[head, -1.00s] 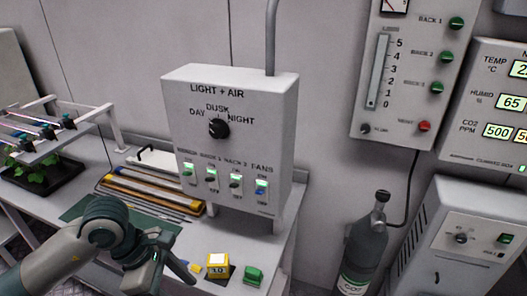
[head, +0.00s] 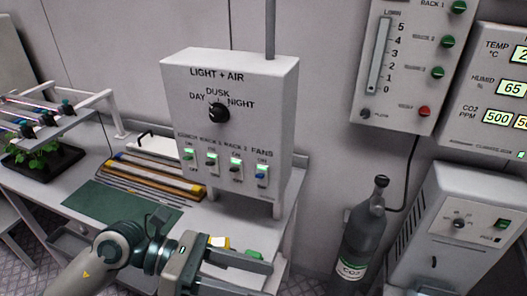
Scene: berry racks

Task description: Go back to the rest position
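My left gripper (head: 257,280) is low in the head view, in front of the bench's front right part. Its two fingers point right and stand apart, with nothing seen between them; the lower finger is partly cut by the frame edge. My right gripper is not in view.
The bench (head: 40,196) bears a dark green mat (head: 120,204), a bundle of rods (head: 155,178), and a rack (head: 75,140) over a plant tray (head: 45,165). A gas cylinder (head: 358,245) and a grey cabinet (head: 465,225) stand on the right.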

